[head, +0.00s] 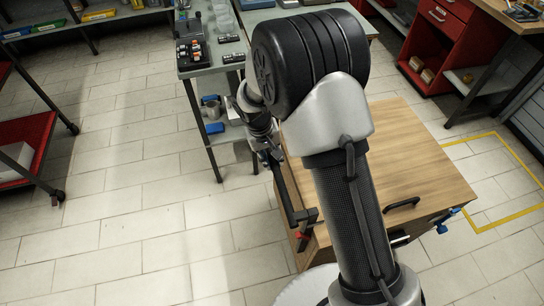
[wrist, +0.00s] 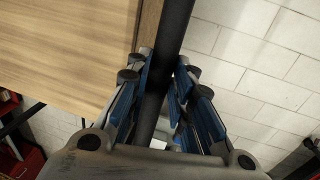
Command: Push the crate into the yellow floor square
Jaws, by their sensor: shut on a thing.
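The crate (head: 425,150) is a large box with a light wood top, standing on the floor right of centre in the head view. Its wood top also fills the upper left of the wrist view (wrist: 65,50). My gripper (head: 268,150) is at the crate's left side, shut on a black bar handle (wrist: 168,70). In the wrist view the blue-padded fingers (wrist: 160,95) lie on both sides of the bar. The yellow floor square (head: 518,153) is at the right. The crate hides its left side, so I cannot tell whether they overlap.
A grey table (head: 208,70) with small items stands close behind the crate's left end. A red cabinet (head: 440,35) and a workbench stand at the back right. A red shelf cart (head: 28,135) is at the far left. Tiled floor at left is clear.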

